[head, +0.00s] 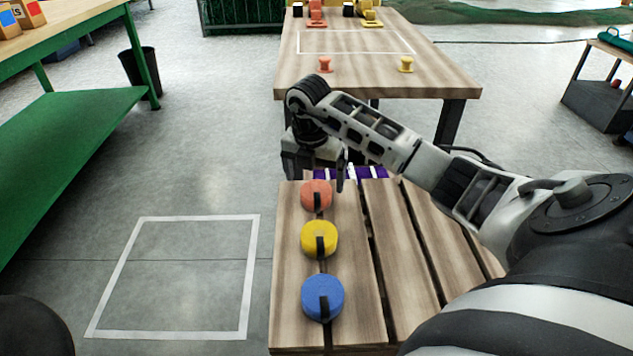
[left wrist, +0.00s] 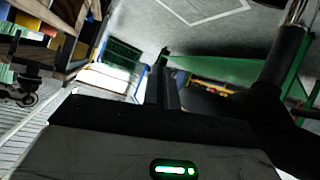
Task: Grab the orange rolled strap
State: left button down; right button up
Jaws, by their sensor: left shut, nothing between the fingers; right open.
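The orange rolled strap (head: 316,195) is a round roll with a dark band, at the far end of a row on the slatted wooden table (head: 352,318). The yellow roll (head: 319,239) and the blue roll (head: 322,298) lie nearer to me in the same row. My right gripper (head: 329,183) is open, its fingers pointing down just above and behind the orange strap, partly overlapping it in the head view. I cannot tell whether a finger touches it. My left gripper's fingers do not show clearly in the left wrist view.
A purple item with white bands (head: 352,172) lies at the table's far edge. Another wooden table (head: 375,78) stands beyond, with orange and yellow pieces. A green bench (head: 70,140) and a dark bin (head: 140,70) are at the left. The floor inside the white outline (head: 249,275) is clear.

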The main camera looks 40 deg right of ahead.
aim_at(316, 189)
jog(key=f+b, duration=0.1)
jog(key=f, duration=0.1)
jog(key=d+f, duration=0.1)
jog(key=f, duration=0.1)
jog(key=shift+w+f+b, duration=0.1)
jog(key=shift+f+b, duration=0.25)
jog(key=shift+f, duration=0.15)
jog(key=c, duration=1.2)
pick_arm(q)
jog(key=shift+d+r+t, duration=0.35)
jog(key=shift+r+t, duration=0.05)
jog(key=shift+r, duration=0.2)
pick_arm(e)
jog(key=shift+o, duration=0.2)
